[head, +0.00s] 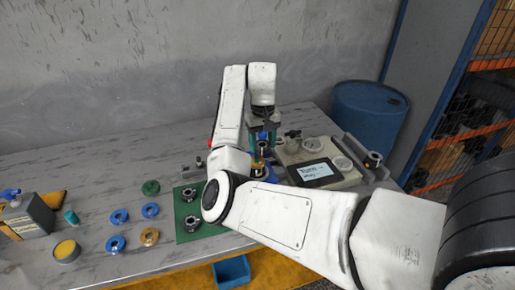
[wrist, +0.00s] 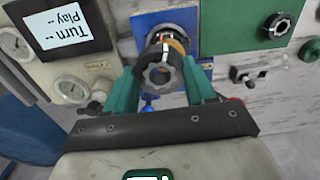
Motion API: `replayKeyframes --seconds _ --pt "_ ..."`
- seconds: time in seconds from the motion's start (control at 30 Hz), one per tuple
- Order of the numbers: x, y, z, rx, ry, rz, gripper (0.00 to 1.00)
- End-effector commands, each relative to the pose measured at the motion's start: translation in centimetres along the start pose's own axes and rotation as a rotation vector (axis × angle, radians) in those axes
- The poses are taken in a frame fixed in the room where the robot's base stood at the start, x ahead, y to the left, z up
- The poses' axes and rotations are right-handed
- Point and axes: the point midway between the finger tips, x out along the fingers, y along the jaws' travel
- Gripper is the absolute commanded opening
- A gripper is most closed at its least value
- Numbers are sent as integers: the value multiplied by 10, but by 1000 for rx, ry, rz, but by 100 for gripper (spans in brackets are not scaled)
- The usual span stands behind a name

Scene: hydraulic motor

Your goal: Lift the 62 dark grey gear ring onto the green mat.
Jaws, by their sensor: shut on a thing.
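My gripper (wrist: 160,80) has green fingers, one on each side of a dark grey gear ring (wrist: 144,75), and is shut on it. The ring faces the wrist camera with its toothed hole. Behind it, an orange-bronze part (wrist: 180,42) shows over a blue mat (wrist: 200,20). In the head view my gripper (head: 263,140) hangs over the bench just left of the grey panel. The green mat (head: 180,212) lies left of it, partly hidden by my arm. Dark gear rings (head: 188,194) (head: 192,222) rest on it. The mat also shows in the wrist view (wrist: 228,35).
The panel with gauges and a screen (head: 312,172) stands right of my gripper. Blue rings (head: 151,210), a bronze ring (head: 149,237) and a green gear (head: 150,187) lie left of the mat. A blue bin (head: 232,270) is at the front.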

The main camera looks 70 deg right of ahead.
Motion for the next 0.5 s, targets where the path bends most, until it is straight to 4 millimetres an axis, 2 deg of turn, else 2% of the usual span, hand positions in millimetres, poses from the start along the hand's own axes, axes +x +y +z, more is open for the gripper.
replayKeyframes --seconds 0.2,0.5 --pt "-41 10 26 2 4 -5 11" --pt "-61 37 78 3 4 -2 11"
